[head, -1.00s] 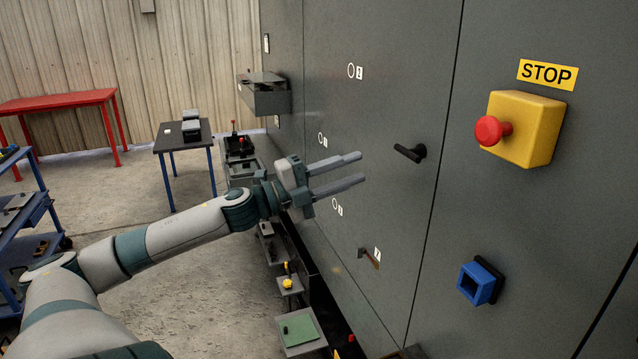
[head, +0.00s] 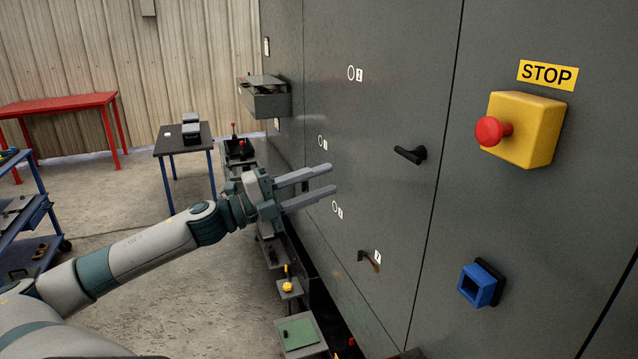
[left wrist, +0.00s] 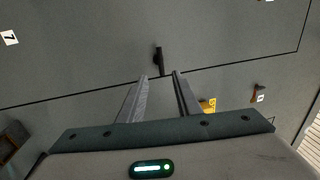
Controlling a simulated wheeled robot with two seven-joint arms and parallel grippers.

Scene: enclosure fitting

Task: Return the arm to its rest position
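My left arm reaches in from the left in the head view. Its gripper (head: 332,181) is in the air in front of the grey enclosure, with its two fingers parallel and apart. In the left wrist view the fingers (left wrist: 160,76) also stand apart with nothing between them. They point toward the enclosure panel, where a black handle (left wrist: 158,60) shows beyond them. My right gripper is not in view.
The enclosure carries a black door handle (head: 410,154), a yellow box with a red STOP button (head: 525,130), a blue square socket (head: 478,285) and a brown hook-like part (head: 369,260). Small shelves (head: 300,334) stand below the gripper. A dark table (head: 183,139) stands behind; open floor lies left.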

